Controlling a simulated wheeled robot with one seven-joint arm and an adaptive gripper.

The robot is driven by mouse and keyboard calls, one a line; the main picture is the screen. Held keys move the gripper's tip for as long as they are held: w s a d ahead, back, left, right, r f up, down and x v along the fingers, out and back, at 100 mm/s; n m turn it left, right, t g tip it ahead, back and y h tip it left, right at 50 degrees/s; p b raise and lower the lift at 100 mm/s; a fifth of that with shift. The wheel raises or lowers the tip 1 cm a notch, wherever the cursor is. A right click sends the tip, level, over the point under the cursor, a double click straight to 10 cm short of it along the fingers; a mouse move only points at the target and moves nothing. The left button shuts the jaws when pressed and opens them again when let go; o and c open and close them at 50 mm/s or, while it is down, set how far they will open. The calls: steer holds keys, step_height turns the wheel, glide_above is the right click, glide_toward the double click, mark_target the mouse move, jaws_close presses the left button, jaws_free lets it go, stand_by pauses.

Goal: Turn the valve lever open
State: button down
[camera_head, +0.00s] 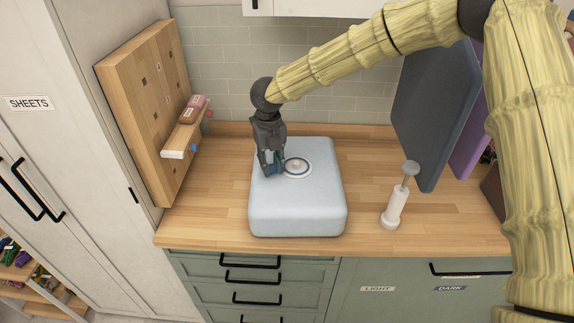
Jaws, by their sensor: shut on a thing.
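A pale blue, rounded box-like block (297,210) sits on the wooden counter. A round white valve fitting (298,167) is set in its top, with a ring around a small raised centre. My gripper (272,172) points down over the top of the block, at the left side of the fitting. Its fingers are closed on a small blue-green part (279,156), which looks like the valve lever. The fingers hide most of this part, so its angle cannot be told.
A wooden pegboard with a small shelf (185,138) stands at left. The counter in front of the shelf is clear.

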mark_target(271, 164)
steer(key=shift+w, duration=0.15)
stand_by(0.4)
steer(key=c, duration=1.2)
jaws_free()
steer(key=shift+r, duration=0.1)
step_height(271, 164, up, 12)
steer(key=shift+f, duration=0.1)
